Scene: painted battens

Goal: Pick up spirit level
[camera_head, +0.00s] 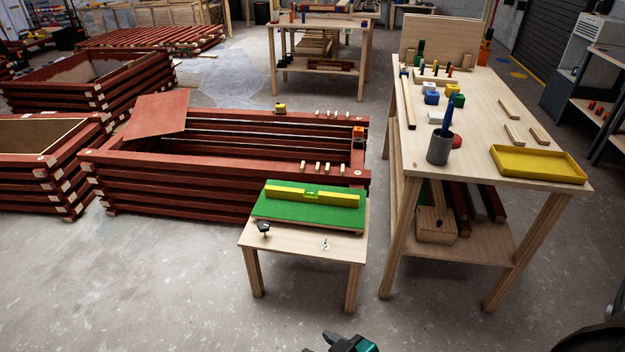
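The spirit level (339,198) is a long yellow bar with a small green vial at its middle. It lies across a green mat (300,214) on a small wooden table (290,240) in front of the red timber frame. My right gripper (316,342), dark with a teal part, shows only in part at the bottom edge, nearer than the table and apart from the level. Its two fingertips look spread with floor showing between them. My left gripper is not in view.
A black knob-like item (264,227) and a small pale metallic item (325,245) sit near the small table's front edge. A tall workbench (480,120) stands close on the right, holding a yellow tray (538,164) and a grey cup (440,148). Floor at the front left is clear.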

